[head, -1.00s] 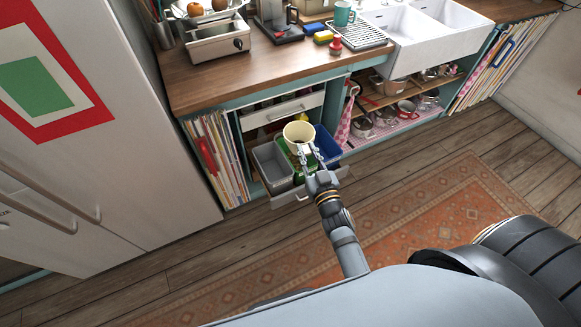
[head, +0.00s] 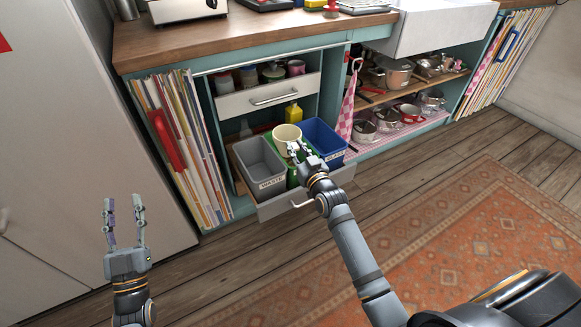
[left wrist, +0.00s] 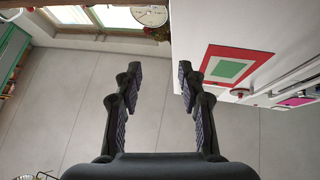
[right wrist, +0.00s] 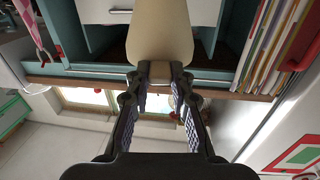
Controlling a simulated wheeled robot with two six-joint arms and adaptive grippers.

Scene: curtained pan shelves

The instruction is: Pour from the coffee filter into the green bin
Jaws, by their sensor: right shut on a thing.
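The cream coffee filter (head: 287,137) is a cup-like cone, roughly upright over the green bin (head: 292,179) in the pulled-out drawer. My right gripper (head: 300,154) is shut on the near side of the filter. In the right wrist view the filter (right wrist: 160,35) sits between the fingertips of the right gripper (right wrist: 160,76). What the filter holds cannot be made out. The filter and gripper hide much of the green bin. My left gripper (head: 123,212) is open and empty, left of the drawer; its spread fingers also show in the left wrist view (left wrist: 159,72).
A grey bin (head: 260,160) stands left of the green one and a blue bin (head: 325,148) right of it. A yellow bottle (head: 292,112) stands behind. An upper drawer (head: 270,97) is above them. Open pan shelves (head: 415,112) lie to the right.

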